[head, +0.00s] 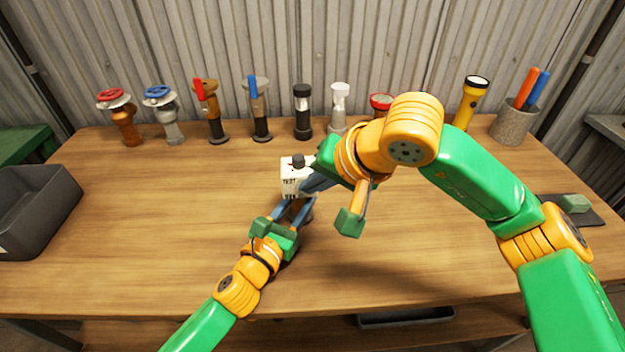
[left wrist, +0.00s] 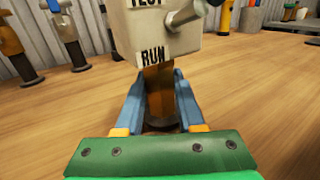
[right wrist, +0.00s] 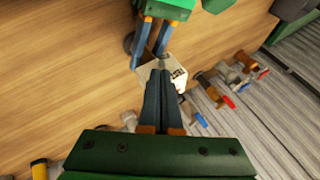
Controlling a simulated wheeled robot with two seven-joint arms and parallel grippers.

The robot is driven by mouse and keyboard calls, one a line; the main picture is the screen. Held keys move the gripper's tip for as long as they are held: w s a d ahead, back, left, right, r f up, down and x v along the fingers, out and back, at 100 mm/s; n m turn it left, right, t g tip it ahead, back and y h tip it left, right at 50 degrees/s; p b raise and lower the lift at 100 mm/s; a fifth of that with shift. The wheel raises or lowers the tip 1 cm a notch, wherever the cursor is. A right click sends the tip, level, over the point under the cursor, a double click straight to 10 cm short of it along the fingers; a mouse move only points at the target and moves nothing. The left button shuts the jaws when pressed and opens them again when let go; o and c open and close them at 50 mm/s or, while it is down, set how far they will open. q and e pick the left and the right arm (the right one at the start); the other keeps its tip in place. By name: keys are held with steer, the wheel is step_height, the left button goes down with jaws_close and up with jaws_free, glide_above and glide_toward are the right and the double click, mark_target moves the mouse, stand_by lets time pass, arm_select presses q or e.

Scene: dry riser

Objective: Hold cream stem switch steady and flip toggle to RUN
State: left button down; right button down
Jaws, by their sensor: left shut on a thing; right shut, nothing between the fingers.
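The cream stem switch (head: 293,178) stands upright near the middle of the table, a cream box with TEST and RUN labels and a dark knob on top. In the left wrist view its box (left wrist: 125,35) shows a grey toggle lever (left wrist: 187,14) sticking out up and right, above the RUN label. My left gripper (head: 298,208) is shut on the brown stem (left wrist: 158,90) below the box. My right gripper (head: 307,187) is shut and empty, its fingertips at the right side of the box. In the right wrist view the fingers hide part of the box (right wrist: 178,75); contact is unclear.
Several valves and flashlights stand along the back, including a red-wheel valve (head: 122,115), a black flashlight (head: 302,112) and a yellow flashlight (head: 470,103). A grey bin (head: 40,210) is at left, and a pen cup (head: 514,122) at back right. The table's front left is clear.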

steer(key=shift+s+f, duration=0.3)
steer(key=shift+f, duration=0.05)
steer(key=shift+s+f, duration=0.35)
steer(key=shift+f, duration=0.2)
stand_by(0.4)
steer(key=shift+r, duration=0.8)
steer(key=shift+r, duration=0.1)
steer(key=s+d+r, duration=0.6)
steer(key=s, duration=0.3)
steer(key=shift+s+d+r, duration=0.2)
steer(key=shift+d, duration=0.05)
